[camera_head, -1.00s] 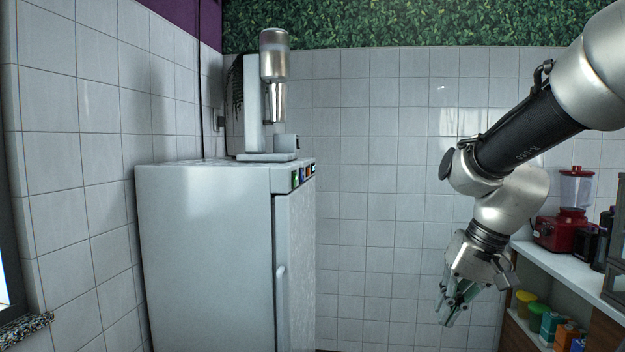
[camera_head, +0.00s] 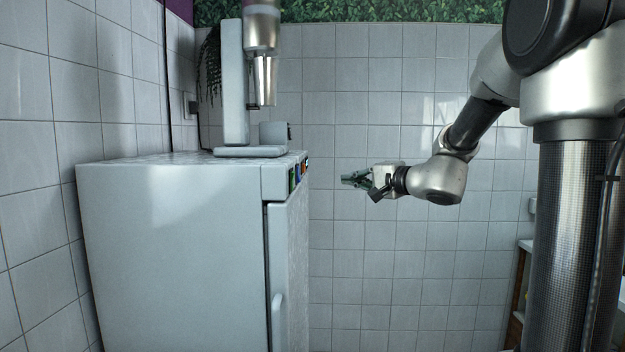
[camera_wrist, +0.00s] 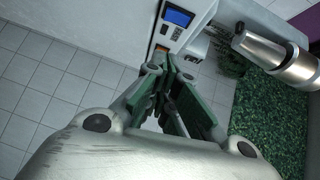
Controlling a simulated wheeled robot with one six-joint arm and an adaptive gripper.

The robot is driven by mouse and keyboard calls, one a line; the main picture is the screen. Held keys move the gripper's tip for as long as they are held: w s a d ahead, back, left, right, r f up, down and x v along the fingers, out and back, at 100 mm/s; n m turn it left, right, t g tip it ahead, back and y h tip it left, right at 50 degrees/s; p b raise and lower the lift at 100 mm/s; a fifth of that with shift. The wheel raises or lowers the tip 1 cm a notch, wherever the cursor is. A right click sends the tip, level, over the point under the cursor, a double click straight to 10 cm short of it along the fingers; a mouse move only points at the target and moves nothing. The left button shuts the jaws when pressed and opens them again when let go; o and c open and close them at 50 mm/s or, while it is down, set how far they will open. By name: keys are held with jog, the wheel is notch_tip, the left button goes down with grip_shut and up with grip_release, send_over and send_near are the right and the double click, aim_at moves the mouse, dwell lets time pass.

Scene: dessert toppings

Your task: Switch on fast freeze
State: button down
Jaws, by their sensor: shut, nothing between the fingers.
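I cannot tell which control is fast freeze. My gripper (camera_head: 346,180) is shut and empty, pointing left at about the panel's height, to the right of the freezer and apart from it. Its green fingers (camera_wrist: 172,95) also show in the wrist view, below the display.
The freezer door handle (camera_head: 278,310) juts out low at the front. The tiled wall (camera_head: 370,260) stands behind, with free room right of the freezer.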

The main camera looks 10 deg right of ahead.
aim_at(299, 174)
jog(key=shift+w+a, duration=0.1)
jog(key=s+a+x, duration=0.1)
jog(key=a+x, duration=0.1)
jog(key=x, duration=1)
jog(key=shift+a+f, duration=0.25)
jog(key=shift+a, duration=0.1)
jog(key=shift+w, duration=0.15)
